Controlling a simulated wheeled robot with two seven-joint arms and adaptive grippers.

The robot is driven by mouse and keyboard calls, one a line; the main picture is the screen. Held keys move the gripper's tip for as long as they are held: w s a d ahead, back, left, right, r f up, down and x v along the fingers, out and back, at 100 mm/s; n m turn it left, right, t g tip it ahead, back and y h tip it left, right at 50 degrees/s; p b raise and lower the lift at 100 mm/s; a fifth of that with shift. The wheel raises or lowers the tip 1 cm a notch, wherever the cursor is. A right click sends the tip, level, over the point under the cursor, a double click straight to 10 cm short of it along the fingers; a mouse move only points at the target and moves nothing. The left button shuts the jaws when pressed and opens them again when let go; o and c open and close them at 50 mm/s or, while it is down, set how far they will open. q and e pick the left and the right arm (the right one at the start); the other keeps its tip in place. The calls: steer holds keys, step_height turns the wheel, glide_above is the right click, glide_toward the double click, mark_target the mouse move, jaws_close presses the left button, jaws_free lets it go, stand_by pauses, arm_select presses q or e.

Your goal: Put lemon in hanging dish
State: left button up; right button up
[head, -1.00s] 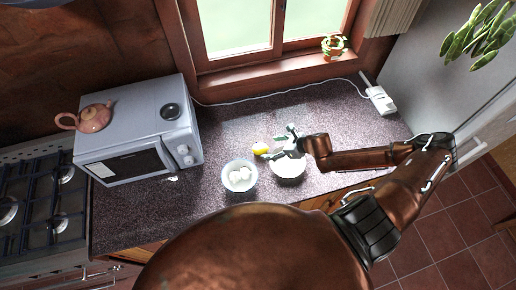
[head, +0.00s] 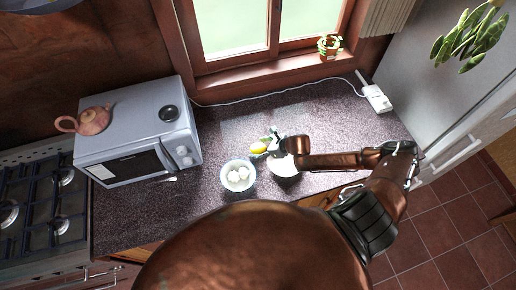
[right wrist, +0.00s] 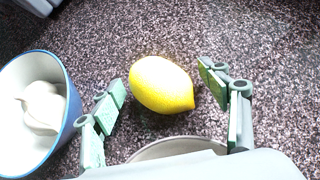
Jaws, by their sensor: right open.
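The yellow lemon (head: 258,148) lies on the speckled worktop. In the right wrist view the lemon (right wrist: 162,85) sits between the two spread green-padded fingers, with worktop showing on both sides of it. My right gripper (head: 268,145) is open at the lemon, its arm coming in from the right; it also shows in the right wrist view (right wrist: 165,100). I cannot make out a hanging dish for certain in these views. My left gripper is not in view.
A blue-rimmed bowl (head: 225,184) holding white garlic-like bulbs stands left of the gripper. A second pale bowl (head: 284,169) sits under my right wrist. A microwave (head: 125,115) with a teapot (head: 93,121) on top stands left. The worktop behind the lemon is clear.

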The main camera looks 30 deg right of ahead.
steer(key=shift+c, duration=0.5)
steer(key=c, duration=1.3)
steer(key=shift+r, duration=0.1)
steer(key=shift+c, duration=0.2)
